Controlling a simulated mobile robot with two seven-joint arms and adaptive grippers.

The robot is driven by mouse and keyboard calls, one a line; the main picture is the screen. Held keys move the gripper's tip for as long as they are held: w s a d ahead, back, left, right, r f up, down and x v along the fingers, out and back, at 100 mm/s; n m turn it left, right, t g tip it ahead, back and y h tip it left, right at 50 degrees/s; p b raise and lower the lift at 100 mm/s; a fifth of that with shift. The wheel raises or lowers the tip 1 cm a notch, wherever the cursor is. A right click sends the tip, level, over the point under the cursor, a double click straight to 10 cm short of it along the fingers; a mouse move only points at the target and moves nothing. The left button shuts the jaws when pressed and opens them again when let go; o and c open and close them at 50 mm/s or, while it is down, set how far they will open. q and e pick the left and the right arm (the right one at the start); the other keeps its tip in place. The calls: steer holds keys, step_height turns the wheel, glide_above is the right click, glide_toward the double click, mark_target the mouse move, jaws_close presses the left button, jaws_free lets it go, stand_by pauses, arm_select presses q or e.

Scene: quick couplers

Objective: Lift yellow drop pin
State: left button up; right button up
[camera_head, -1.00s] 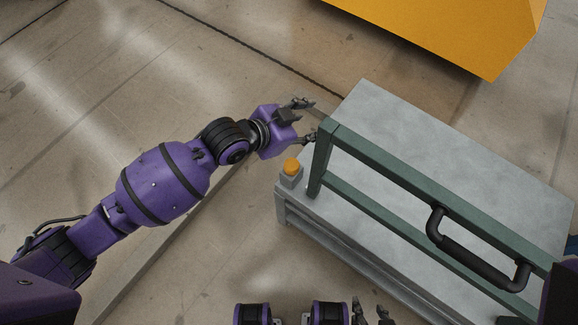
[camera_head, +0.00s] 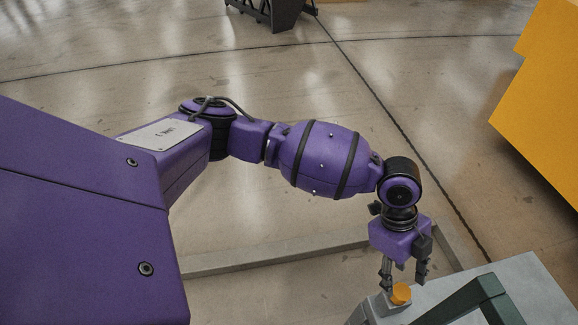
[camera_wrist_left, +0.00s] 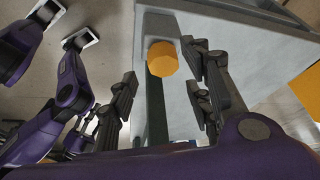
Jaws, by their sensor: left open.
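The yellow drop pin (camera_head: 401,293) has an orange-yellow knob and sits in a grey block at the corner of the grey table. In the left wrist view the drop pin's knob (camera_wrist_left: 162,59) lies ahead between the fingers. My left gripper (camera_head: 404,281) is open, pointing down just above the knob. In the left wrist view its fingers (camera_wrist_left: 160,82) stand on either side of the knob, apart from it as far as I can tell. My right gripper is not clearly seen.
A green frame (camera_head: 480,297) stands on the grey table (camera_head: 525,270) beside the pin. A large yellow block (camera_head: 548,100) is at the right. A dark object (camera_head: 270,12) stands on the floor at the back. The floor around my arm is mostly open.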

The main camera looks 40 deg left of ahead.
mark_target(399, 291)
arm_select(q)
steer(key=b+x, duration=0.1)
steer(key=x, duration=0.4)
steer(key=shift+d, duration=0.1)
jaws_close()
